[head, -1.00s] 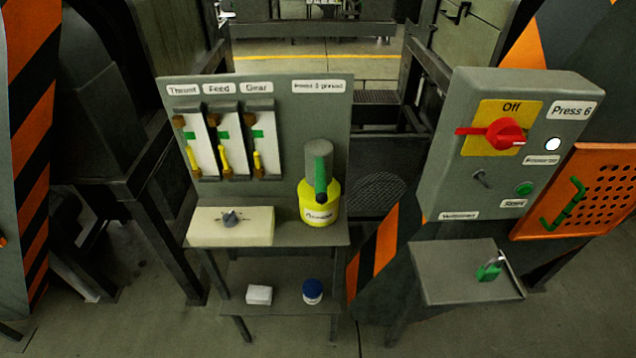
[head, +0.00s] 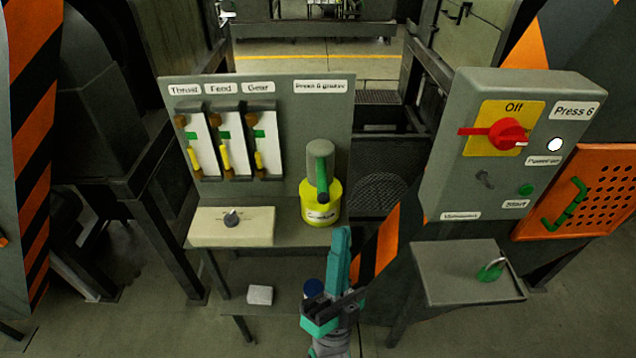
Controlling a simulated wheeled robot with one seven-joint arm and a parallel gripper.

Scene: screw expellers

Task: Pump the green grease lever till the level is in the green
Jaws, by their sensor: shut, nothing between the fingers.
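The grease pump has a grey cylinder (head: 318,150) on a yellow base (head: 320,212) and stands on the shelf. Its green lever (head: 322,178) hangs down the front of the cylinder. Three gauges labelled Thrust (head: 203,162), Feed (head: 231,160) and Gear (head: 266,160) are on the panel to the left. In each, a yellow indicator sits below a green band. A cream box with a grey knob (head: 232,217) is below them. My gripper (head: 343,234) is shut and empty, its tip below and right of the pump, apart from the lever.
A lower shelf holds a white block (head: 260,295) and a blue-capped jar (head: 313,290), partly hidden by my arm. At right stand a switch box with a red handle (head: 505,134), a ledge with a green padlock (head: 490,271) and an orange perforated guard (head: 590,190).

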